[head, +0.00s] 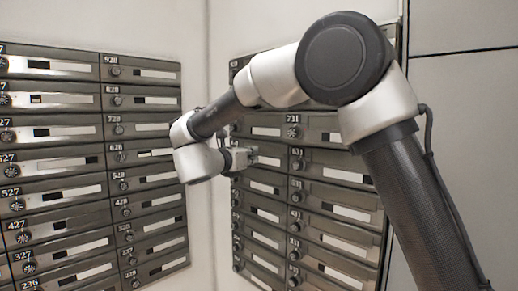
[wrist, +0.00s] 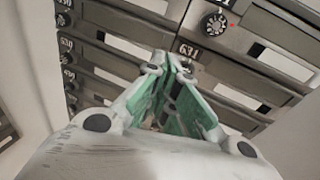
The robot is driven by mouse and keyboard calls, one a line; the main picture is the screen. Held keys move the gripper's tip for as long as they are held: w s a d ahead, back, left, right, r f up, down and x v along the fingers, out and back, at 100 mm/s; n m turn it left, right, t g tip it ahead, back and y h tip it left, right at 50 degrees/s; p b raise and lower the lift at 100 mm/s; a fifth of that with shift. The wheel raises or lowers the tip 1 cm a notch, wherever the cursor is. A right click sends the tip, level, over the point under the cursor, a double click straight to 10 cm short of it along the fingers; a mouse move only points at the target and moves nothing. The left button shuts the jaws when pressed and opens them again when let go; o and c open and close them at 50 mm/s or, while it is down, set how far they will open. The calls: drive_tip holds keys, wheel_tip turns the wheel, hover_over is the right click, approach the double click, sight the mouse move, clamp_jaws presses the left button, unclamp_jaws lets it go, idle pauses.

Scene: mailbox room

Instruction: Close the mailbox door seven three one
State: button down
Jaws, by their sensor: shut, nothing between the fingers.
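Mailbox door 731 (head: 312,132) is a dark metal door with a round dial and a pale label strip, in the upper part of the right-hand bank. My arm hides part of its right side. I cannot tell from here how far it stands from its frame. My gripper (head: 252,156) is in front of the bank, left of and a little below the 731 number. In the wrist view my gripper (wrist: 172,65) has its green-padded fingers together and empty, pointing at the bank near the 631 plate (wrist: 187,50). A dial door (wrist: 215,22) shows above that plate.
The right-hand bank (head: 340,231) has more dial doors below. Another bank (head: 60,133) stands on the left wall, beyond a pale corner strip. A pale panelled wall (head: 460,100) is at the right. Bare wall also shows at the wrist view's lower right.

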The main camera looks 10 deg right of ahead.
drive_tip(key=w+d+m+h, duration=0.1)
drive_tip(key=w+d, duration=0.2)
drive_tip(key=d, duration=0.3)
drive_tip(key=w+d+m+g+h, duration=0.1)
drive_tip(key=w+d, duration=0.3)
drive_tip(key=d, duration=0.2)
drive_tip(key=shift+w+r, duration=0.25)
drive_tip(key=shift+r, duration=0.1)
drive_tip(key=x, duration=0.2)
drive_tip(key=shift+w+d, duration=0.2)
drive_tip(key=shift+w, duration=0.05)
drive_tip(key=shift+a, duration=0.1)
